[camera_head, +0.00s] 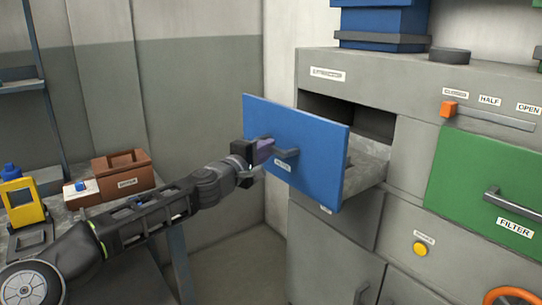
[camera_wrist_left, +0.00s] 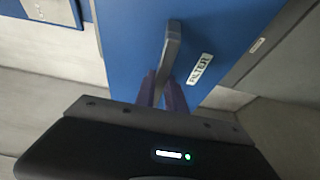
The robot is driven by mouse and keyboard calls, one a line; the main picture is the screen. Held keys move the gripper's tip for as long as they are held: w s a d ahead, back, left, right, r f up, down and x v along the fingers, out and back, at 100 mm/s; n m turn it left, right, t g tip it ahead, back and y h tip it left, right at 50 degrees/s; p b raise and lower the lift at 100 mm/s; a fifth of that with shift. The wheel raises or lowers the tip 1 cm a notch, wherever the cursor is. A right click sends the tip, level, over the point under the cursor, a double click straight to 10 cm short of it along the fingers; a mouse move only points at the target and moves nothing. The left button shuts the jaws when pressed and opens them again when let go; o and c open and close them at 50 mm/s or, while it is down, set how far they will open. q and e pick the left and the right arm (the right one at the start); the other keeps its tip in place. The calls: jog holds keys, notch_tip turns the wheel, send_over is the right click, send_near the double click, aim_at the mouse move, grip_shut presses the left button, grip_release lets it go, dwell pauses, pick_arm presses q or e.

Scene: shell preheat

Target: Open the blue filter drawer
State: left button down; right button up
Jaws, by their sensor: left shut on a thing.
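The blue filter drawer (camera_head: 315,165) stands pulled out from the grey cabinet, with its grey tray (camera_head: 366,165) showing behind the blue front. Its grey handle (camera_head: 287,158) is on the front, above a small white label. My left gripper (camera_head: 264,152) is at the handle, shut on it. In the left wrist view the fingers (camera_wrist_left: 163,92) close around the lower end of the handle (camera_wrist_left: 172,45), beside the FILTER label (camera_wrist_left: 200,68) on the blue front (camera_wrist_left: 130,50). My right gripper is not in view.
A green filter drawer (camera_head: 485,185) is flush in the cabinet (camera_head: 405,72) at the right. An orange lever (camera_head: 449,109) and a yellow button (camera_head: 420,249) are on the cabinet. A table at the left holds a brown box (camera_head: 124,174) and a yellow device (camera_head: 22,202).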

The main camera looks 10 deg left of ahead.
pick_arm(q)
jog(key=shift+s+a, duration=0.45)
jog(key=shift+s, duration=0.05)
jog(key=c, duration=1.4)
grip_release()
jog(key=b+v, duration=0.3)
jog(key=v, duration=0.4)
jog(key=shift+s, duration=0.35)
